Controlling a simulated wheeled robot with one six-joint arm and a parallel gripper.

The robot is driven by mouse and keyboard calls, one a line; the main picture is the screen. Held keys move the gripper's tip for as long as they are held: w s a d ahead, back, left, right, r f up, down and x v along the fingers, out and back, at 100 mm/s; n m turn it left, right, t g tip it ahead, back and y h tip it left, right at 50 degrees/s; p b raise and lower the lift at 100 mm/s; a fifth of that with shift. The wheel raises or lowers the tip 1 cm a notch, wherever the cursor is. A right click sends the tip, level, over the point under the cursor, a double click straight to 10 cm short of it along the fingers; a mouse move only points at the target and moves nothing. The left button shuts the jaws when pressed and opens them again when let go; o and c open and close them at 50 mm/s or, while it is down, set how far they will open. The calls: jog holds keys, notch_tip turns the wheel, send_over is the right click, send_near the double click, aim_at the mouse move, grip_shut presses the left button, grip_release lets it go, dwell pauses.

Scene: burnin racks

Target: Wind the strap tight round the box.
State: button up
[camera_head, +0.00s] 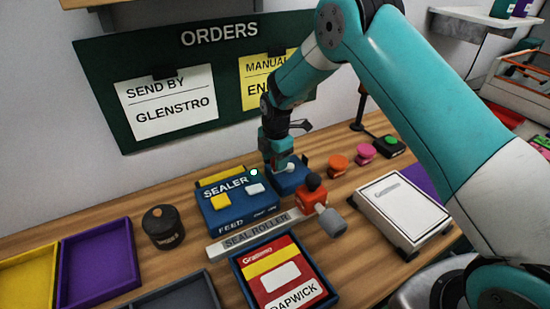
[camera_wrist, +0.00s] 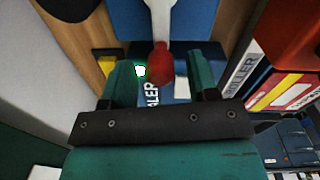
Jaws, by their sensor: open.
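A red, yellow and white box (camera_head: 268,262) lies in a blue tray (camera_head: 240,280) at the front, and a white lidded box (camera_head: 405,208) lies at the right. I cannot tell which one the task means, and I make out no strap. A blue sealer (camera_head: 237,220) stands left of my gripper. My gripper (camera_head: 279,160) points down over the sealer's right side. In the wrist view, a pale lever (camera_wrist: 159,25) with a red knob (camera_wrist: 160,65) lies between the two open fingers (camera_wrist: 165,82). I cannot tell whether they touch it.
A red and grey roller tool (camera_head: 332,222) lies behind the tray, near the SEAL ROLLER strip (camera_head: 250,238). A dark canister (camera_head: 162,227) and a purple tray (camera_head: 97,268) are left. Orange (camera_head: 338,165) and pink (camera_head: 365,153) knobs stand behind the white box.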

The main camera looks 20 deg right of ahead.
jog(key=shift+f, duration=0.5)
jog(key=c, duration=0.9)
